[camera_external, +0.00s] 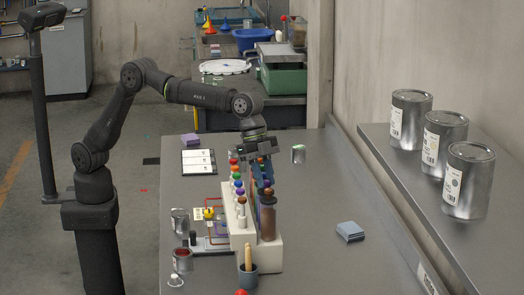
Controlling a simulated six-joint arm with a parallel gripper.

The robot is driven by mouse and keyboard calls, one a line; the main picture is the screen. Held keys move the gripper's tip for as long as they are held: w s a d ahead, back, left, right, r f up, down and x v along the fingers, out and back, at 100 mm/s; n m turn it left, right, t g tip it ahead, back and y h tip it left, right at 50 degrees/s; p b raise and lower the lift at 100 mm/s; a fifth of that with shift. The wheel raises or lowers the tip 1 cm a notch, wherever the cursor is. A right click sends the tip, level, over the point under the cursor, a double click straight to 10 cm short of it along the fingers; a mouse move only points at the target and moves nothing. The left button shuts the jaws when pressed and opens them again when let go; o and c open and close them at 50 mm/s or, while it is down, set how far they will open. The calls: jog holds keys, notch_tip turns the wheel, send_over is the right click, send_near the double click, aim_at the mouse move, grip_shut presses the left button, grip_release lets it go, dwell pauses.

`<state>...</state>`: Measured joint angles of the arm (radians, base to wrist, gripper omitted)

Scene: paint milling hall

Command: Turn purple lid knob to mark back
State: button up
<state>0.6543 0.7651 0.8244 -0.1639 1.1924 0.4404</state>
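My gripper (264,186) points down over the tubes at the rack's far half, to the right of the knob row. Its fingers overlap the tubes in this view, so I cannot tell whether they touch one or how far apart they are.
A brown-capped tube (268,215) stands at the rack's near right. Large cans (469,180) stand on the right shelf.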

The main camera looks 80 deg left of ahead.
grip_shut()
jog(key=shift+n+t+y, duration=0.4)
jog(key=shift+n+t, duration=0.1)
jog(key=shift+n, duration=1.1)
jog(key=o, duration=0.5)
grip_release()
jog(key=shift+s+r, duration=0.1)
